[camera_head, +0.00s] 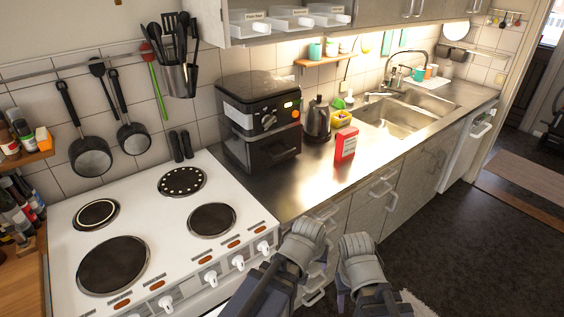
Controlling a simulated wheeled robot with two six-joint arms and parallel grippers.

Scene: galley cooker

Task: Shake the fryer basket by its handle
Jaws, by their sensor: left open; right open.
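A black boxy appliance, which looks like the fryer (247,92), stands on the steel counter just right of the cooker. It has a dial and small lit controls on its upper front. Its lower front looks like the closed basket front (272,152); I cannot clearly make out the basket's handle. My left gripper (304,243) is low in front of the counter edge, below the fryer and apart from it. My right gripper (360,258) is beside it to the right and slightly lower. Both are open and hold nothing that I can see; their fingertips are hard to make out.
The white cooker (160,235) with round hotplates is at left. The counter front before the fryer is clear.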

